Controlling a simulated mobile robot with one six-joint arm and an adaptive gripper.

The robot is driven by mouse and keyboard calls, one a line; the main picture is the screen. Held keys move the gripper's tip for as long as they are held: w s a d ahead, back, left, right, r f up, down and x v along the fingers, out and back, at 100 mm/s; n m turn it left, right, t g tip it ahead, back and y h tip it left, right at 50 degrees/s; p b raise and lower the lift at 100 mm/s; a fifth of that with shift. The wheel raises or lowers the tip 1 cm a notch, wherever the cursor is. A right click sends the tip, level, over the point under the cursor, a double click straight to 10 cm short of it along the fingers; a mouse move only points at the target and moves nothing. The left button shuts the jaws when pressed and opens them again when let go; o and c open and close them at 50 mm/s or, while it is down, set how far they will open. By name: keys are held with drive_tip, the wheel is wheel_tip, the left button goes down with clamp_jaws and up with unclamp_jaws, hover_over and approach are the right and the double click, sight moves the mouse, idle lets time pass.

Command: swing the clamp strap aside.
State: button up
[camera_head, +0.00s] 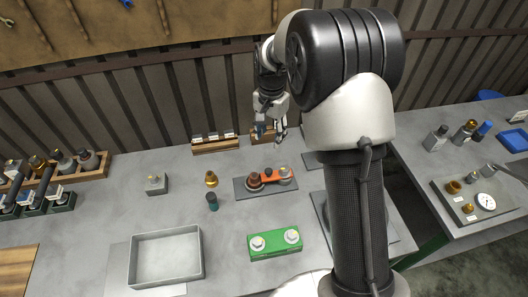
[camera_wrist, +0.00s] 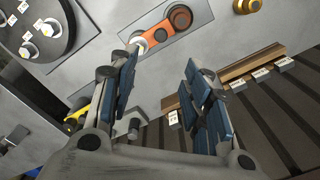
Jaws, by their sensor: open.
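The orange clamp strap (camera_head: 271,175) lies across a dark grey plate (camera_head: 244,189) in the middle of the table. Its left end sits at a brown round part (camera_head: 254,181), and its right end sits at a grey round part with a light top (camera_head: 285,175). The strap (camera_wrist: 158,36) also shows at the top of the wrist view, beyond my fingertips. My gripper (camera_head: 279,133) is open and empty, above and behind the strap, apart from it. In the wrist view my gripper (camera_wrist: 162,62) has its two blue-padded fingers spread wide.
A wooden rack (camera_head: 216,147) with labels stands behind the plate. A green block (camera_head: 275,254) and an empty grey tray (camera_head: 132,259) stand in front. A brass piece (camera_head: 211,179) and a dark teal cylinder (camera_head: 212,202) stand left of the plate. A second table (camera_head: 412,147) is at right.

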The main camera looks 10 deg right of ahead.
sight(269, 170)
drive_tip(key=f+b, duration=0.2)
drive_tip(key=f, duration=1.6)
drive_tip(key=shift+w+f+b, duration=0.2)
drive_tip(key=shift+b, duration=0.1)
clamp_jaws()
